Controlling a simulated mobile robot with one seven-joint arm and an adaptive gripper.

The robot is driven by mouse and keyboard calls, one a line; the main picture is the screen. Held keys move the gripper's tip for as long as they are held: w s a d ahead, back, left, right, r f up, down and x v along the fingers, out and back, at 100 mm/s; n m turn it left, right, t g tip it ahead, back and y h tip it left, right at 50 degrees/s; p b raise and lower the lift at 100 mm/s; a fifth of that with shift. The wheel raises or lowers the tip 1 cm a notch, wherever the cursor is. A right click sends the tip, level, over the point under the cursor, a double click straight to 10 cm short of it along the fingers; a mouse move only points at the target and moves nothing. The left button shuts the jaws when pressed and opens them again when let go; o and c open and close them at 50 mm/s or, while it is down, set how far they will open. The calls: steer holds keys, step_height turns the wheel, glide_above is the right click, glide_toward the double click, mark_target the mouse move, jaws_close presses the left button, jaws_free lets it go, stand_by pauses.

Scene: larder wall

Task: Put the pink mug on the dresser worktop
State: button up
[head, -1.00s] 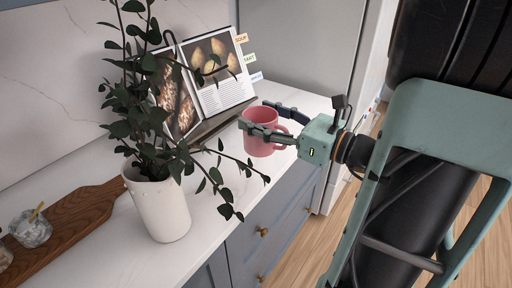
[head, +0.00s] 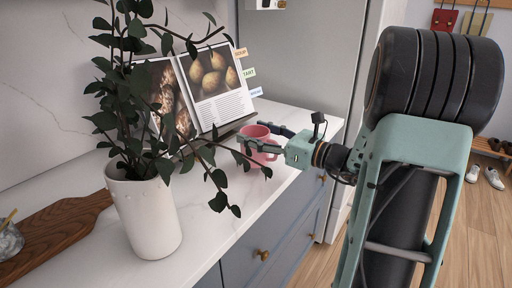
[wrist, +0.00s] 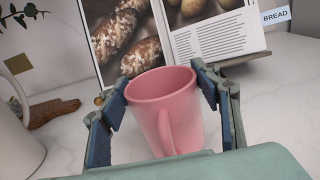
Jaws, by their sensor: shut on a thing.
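The pink mug (head: 262,146) is at the white dresser worktop (head: 200,235), near its front edge, in front of the open cookbook. My gripper (head: 256,140) has its two fingers around the mug and is shut on it. In the wrist view the pink mug (wrist: 165,110) stands upright between the blue finger pads, with its handle facing me. Whether its base touches the worktop cannot be told, as the gripper body hides it. In the head view, leaves partly cover the mug's left side.
The open cookbook (head: 222,85) on its stand is just behind the mug. A white vase (head: 145,215) with leafy branches stands to the left, its twigs reaching toward my gripper. A wooden board (head: 55,230) lies at the far left. Bare worktop lies between vase and mug.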

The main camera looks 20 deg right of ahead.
step_height(320, 180, down, 2)
steer(key=shift+f+b, duration=0.25)
steer(key=shift+b, duration=0.5)
steer(key=shift+r, duration=0.1)
steer(key=o, duration=1.4)
steer(key=shift+s, duration=0.1)
steer(key=shift+o, duration=0.2)
